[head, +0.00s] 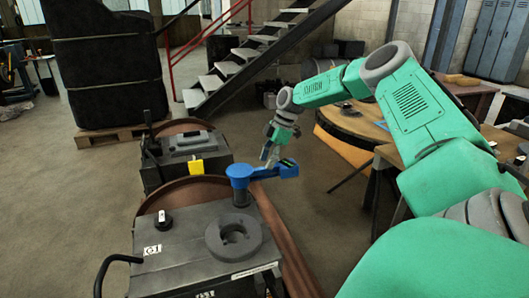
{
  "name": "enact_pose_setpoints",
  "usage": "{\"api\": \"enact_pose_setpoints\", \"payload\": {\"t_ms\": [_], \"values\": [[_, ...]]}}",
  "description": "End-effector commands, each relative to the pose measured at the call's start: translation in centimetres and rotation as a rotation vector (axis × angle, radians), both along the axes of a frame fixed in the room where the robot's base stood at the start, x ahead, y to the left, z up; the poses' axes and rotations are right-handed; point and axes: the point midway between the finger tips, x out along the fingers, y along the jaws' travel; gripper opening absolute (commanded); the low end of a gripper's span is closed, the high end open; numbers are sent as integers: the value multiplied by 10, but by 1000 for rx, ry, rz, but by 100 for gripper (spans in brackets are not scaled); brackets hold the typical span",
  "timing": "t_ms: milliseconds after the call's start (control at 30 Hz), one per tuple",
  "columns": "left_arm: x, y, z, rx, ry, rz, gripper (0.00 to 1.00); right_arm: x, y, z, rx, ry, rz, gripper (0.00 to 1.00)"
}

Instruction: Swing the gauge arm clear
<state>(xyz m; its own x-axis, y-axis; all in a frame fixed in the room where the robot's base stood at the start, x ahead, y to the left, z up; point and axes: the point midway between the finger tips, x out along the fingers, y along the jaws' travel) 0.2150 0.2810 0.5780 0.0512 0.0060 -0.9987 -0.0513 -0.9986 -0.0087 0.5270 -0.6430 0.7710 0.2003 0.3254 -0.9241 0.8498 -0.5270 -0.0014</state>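The blue gauge arm (262,172) sits on a short dark post at the back right of a grey machine block (188,250). It reaches from the post to the right, out past the block's edge. A small dark panel shows on its top near the right end. My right gripper (268,156) points down just behind and above the blue arm, near its middle. Its fingers are small in the picture, and I cannot tell whether they are apart or touch the arm. My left gripper is not in view.
A ring-shaped fitting (233,237) and a label "G1" (152,250) are on the near block. A second block (185,158) with a yellow tag (195,167) stands behind. A wooden table (360,124) is at right. Open floor lies between blocks and table.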

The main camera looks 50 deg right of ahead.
Motion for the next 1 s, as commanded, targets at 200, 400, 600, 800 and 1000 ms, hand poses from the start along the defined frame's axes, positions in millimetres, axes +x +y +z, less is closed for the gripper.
{"api": "enact_pose_setpoints", "payload": {"t_ms": [200, 400, 600, 800, 1000], "values": [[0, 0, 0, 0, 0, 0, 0, -8, -18, 45, 1, -4, -1, 38], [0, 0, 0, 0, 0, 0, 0, -14, -28, 73, 1, -1, 0, 38], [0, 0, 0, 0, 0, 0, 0, -16, -32, 83, 2, 1, 1, 38], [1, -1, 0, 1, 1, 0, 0, -17, -32, 83, 2, 1, 1, 38], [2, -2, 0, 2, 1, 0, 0, -17, -32, 83, 2, 1, 1, 38]]}}
